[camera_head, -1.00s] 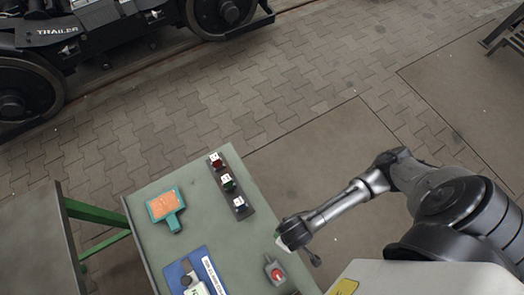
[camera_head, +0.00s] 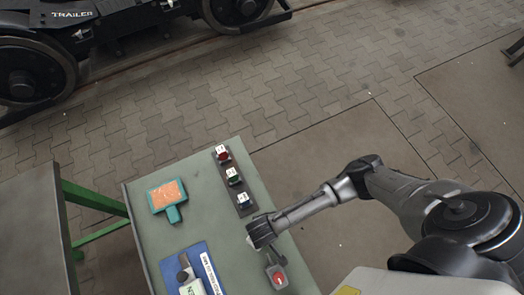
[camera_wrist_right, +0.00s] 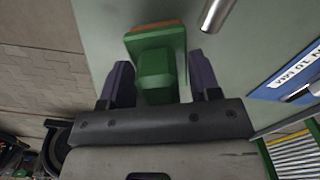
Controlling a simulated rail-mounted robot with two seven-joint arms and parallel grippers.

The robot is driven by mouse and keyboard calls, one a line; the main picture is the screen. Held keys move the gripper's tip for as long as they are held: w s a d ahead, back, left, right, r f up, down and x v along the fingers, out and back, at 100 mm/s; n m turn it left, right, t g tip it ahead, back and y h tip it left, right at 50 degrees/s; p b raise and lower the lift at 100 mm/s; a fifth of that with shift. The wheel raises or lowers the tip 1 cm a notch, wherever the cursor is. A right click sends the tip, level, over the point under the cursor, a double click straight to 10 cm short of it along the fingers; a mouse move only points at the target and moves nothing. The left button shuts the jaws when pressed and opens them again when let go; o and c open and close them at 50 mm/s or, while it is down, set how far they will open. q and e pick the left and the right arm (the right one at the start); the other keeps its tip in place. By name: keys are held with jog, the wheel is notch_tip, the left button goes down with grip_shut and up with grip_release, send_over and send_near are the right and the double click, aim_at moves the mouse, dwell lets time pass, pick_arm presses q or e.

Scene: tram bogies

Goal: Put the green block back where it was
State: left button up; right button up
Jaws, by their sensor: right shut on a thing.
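My right gripper (camera_head: 254,240) is over the right side of the grey-green table (camera_head: 160,235) in the head view. In the right wrist view its two dark fingers (camera_wrist_right: 158,82) are shut on the green block (camera_wrist_right: 158,65). The block has a narrower part between the fingers, a wider part beyond it and an orange-brown strip along its far edge. In the head view the gripper hides the block. I cannot tell how high it is above the table. My left gripper is not in view.
A teal device (camera_head: 167,195) with an orange face lies left. A blue mat (camera_head: 173,264) and a grey box with a red button (camera_head: 277,277) are near the front. Table surface between them is clear.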

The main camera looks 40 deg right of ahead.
jog(key=shift+f, duration=0.75)
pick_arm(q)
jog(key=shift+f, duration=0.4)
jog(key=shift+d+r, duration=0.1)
pick_arm(e)
jog(key=shift+f, duration=0.1)
jog(key=o, duration=0.8)
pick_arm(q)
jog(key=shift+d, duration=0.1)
